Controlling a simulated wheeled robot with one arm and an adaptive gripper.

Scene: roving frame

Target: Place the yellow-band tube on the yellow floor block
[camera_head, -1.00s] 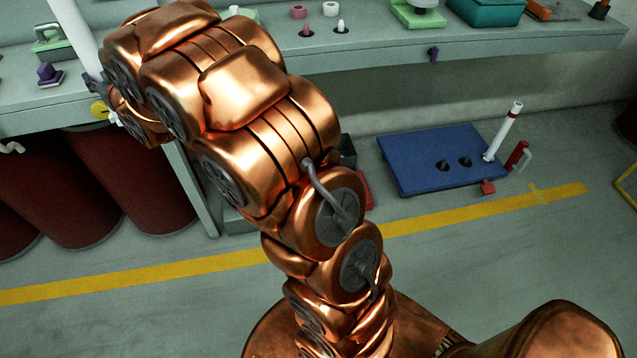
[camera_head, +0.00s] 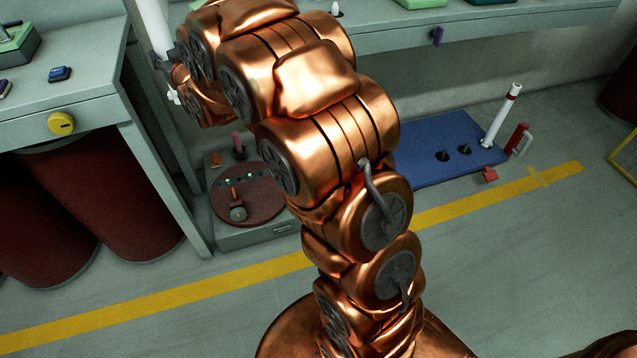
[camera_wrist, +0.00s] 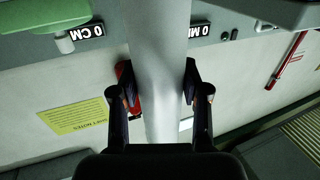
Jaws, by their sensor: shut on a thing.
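My gripper (camera_wrist: 160,82) is shut on a plain white tube (camera_wrist: 160,45), which runs up between its fingers in the wrist view. In the head view the upper part of this tube (camera_head: 153,25) rises at the upper left, beside my copper arm. No yellow band shows on the visible part; the rest is hidden by the gripper and arm. I see no yellow floor block in either view.
A blue platform (camera_head: 425,165) on the floor at right bears a white tube with a red band (camera_head: 500,115). A grey unit with a brown disc (camera_head: 245,195) stands beneath the bench (camera_head: 95,98). Dark red drums (camera_head: 40,220) stand at left. A yellow line (camera_head: 200,290) crosses open floor.

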